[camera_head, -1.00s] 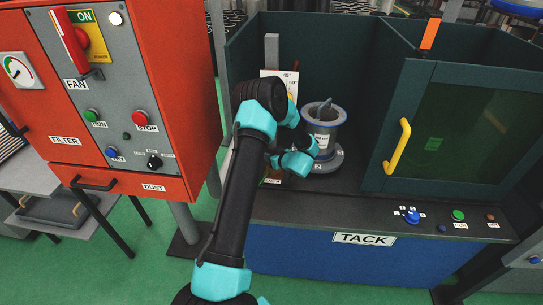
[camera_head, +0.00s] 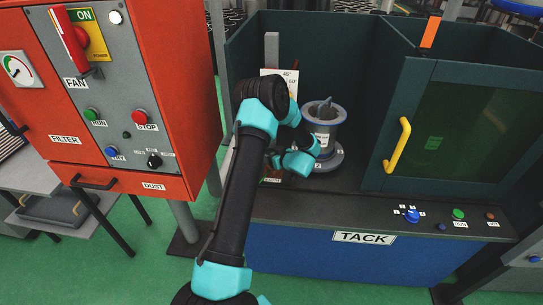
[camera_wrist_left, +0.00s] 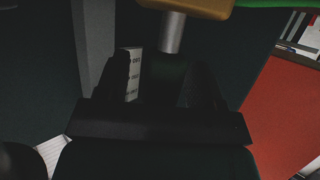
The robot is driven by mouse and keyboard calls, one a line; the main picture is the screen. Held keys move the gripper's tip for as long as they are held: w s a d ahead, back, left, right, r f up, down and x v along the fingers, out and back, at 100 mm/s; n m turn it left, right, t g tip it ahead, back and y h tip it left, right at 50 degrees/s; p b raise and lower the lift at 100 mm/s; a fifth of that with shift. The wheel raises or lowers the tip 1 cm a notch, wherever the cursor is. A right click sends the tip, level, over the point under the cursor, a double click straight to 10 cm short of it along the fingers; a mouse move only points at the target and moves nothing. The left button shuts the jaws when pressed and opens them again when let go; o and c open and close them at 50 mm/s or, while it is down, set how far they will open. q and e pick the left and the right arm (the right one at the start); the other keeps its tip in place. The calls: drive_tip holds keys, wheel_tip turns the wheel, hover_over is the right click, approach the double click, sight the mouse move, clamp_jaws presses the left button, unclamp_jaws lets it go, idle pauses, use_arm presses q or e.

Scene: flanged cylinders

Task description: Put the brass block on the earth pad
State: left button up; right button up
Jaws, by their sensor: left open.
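My left arm reaches into the dark booth in the camera_head view. Its wrist is beside the grey flanged cylinder, and its fingertips are hidden there. In the left wrist view my left gripper (camera_wrist_left: 168,78) shows two dark fingers apart, with nothing clearly between them. A brass-coloured block (camera_wrist_left: 188,5), cut off by the top edge, lies beyond the fingers with a silver round post (camera_wrist_left: 173,34) at its near side. This may be the brass block. I cannot make out the earth pad. My right gripper is not in view.
The flanged cylinder (camera_head: 323,130) stands on the booth floor, close to my wrist. A white angle card (camera_head: 293,75) and a grey upright (camera_head: 271,48) are behind my arm. The booth door has a yellow handle (camera_head: 398,145). The red cabinet (camera_head: 185,75) stands left.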

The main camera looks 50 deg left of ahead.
use_arm(q)
drive_tip(key=w+v, duration=0.1)
drive_tip(key=v, duration=1.5)
drive_tip(key=shift+s+d, duration=0.3)
drive_tip(key=shift+s, duration=0.2)
drive_tip(key=shift+r, duration=0.1)
